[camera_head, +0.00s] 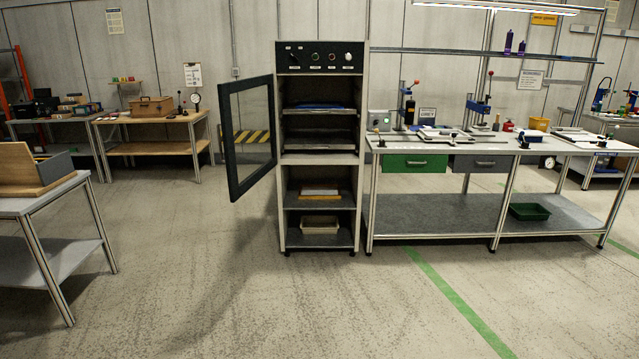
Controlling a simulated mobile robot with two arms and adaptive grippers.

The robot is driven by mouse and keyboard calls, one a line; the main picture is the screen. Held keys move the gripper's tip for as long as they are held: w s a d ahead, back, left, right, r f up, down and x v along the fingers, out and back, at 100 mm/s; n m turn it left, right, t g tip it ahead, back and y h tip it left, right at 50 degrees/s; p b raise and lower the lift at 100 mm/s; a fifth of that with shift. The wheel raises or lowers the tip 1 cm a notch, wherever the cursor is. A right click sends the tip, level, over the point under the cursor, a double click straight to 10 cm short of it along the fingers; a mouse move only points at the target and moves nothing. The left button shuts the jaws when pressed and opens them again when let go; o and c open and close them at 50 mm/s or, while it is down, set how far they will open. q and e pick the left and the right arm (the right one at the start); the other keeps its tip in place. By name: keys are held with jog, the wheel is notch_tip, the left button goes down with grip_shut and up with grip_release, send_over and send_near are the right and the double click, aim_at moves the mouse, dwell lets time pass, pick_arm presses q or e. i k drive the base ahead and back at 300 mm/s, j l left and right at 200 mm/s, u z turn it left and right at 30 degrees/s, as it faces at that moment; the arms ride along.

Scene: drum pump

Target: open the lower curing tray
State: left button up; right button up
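The curing cabinet (359,80) stands upright in the middle of the camera_head view, with dials on its dark top panel. Its dark-framed glass door (233,150) is swung wide open to the left. Inside the upper chamber, the upper tray (320,111) holds something flat and blue. The lower tray (318,146) sits below it, dark grey and level, near the chamber floor. I cannot tell how far either tray is slid out. Neither of my grippers is in view.
A long workbench (420,215) adjoins the cabinet on the right, with a green drawer (415,161) and a grey drawer (481,163). A table (52,197) stands near left. A wooden bench (155,152) is at the back left. The floor before the cabinet is clear.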

aim_at(298, 138)
jog(key=i, duration=2.45)
